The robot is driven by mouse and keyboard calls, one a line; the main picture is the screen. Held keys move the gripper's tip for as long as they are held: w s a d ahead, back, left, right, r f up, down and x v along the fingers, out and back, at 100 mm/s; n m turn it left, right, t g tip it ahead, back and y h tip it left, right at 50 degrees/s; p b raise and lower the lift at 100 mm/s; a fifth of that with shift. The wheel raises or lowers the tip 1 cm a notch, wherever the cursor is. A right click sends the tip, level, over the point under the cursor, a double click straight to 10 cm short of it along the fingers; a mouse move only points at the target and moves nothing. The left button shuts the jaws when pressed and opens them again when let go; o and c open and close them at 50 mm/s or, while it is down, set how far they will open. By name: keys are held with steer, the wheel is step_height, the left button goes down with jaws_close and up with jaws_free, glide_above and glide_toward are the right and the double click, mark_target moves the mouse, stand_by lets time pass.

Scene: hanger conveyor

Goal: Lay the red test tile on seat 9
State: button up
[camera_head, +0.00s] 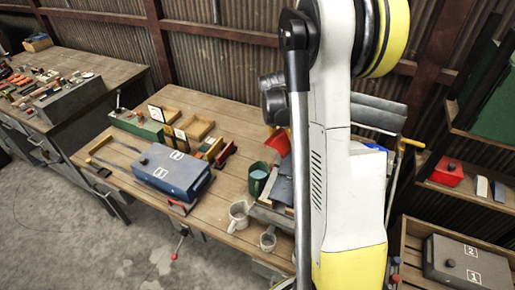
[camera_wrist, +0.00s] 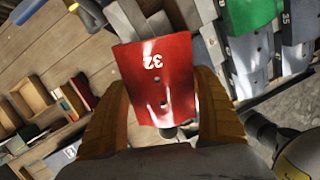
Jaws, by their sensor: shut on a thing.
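In the wrist view a red tile (camera_wrist: 158,85) marked 32, with small holes, sits between the two tan fingers of my gripper (camera_wrist: 162,92). My gripper is shut on it, and the tile is held above the bench. Grey plates (camera_wrist: 262,55) and a green tile (camera_wrist: 250,14) lie beyond the red tile in the wrist view. No seat number 9 can be read.
A wooden bench (camera_head: 225,150) bears a blue case (camera_head: 170,170), a green mug (camera_head: 257,178) and pale mugs (camera_head: 239,214). Wooden trays (camera_head: 195,126) stand at its back. A shelf at right holds a red box (camera_head: 447,171). A grey case (camera_head: 466,262) lies at lower right.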

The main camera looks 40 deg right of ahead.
steer(key=s+d+r+n+t+p, duration=0.1)
steer(key=s+d+r+n+p, duration=0.2)
steer(key=d, duration=0.4)
steer(key=b+x, duration=0.5)
steer(key=x, duration=0.1)
steer(key=shift+a+f+n, duration=0.15)
steer(key=shift+a+n, duration=0.2)
steer(key=shift+n, duration=0.05)
steer(key=shift+w, duration=0.15)
steer(key=o, duration=1.4)
steer(key=shift+c, duration=0.2)
steer(key=v, duration=1.2)
